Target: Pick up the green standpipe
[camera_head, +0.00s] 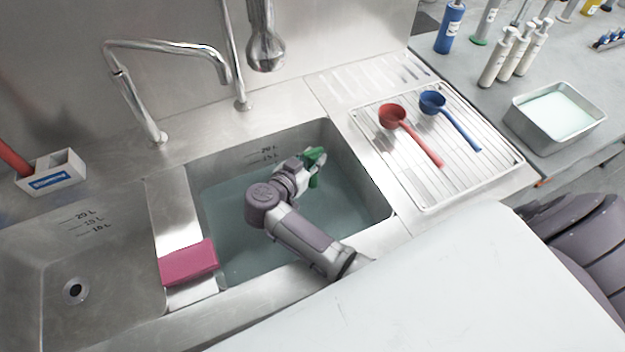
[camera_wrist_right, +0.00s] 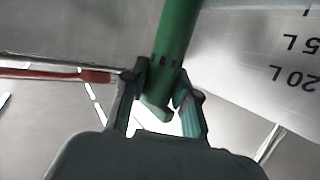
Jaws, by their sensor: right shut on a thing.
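The green standpipe (camera_head: 315,157) shows in the head view at the back right of the water-filled right basin, partly hidden by my right gripper (camera_head: 306,165). In the right wrist view the green standpipe (camera_wrist_right: 178,35) is a straight tube running up from between the two fingers. My right gripper (camera_wrist_right: 163,88) is shut on it near its end, with one finger on each side. Whether the standpipe touches the basin floor or wall cannot be told. My left gripper is not in view.
The right basin (camera_head: 355,190) holds water (camera_head: 235,215); its rim surrounds my arm. A pink sponge (camera_head: 188,263) lies on the divider. A steel faucet (camera_head: 170,45) stands behind. Red (camera_head: 410,130) and blue (camera_head: 450,115) ladles lie on a wire rack at right. The left basin (camera_head: 110,250) looks empty.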

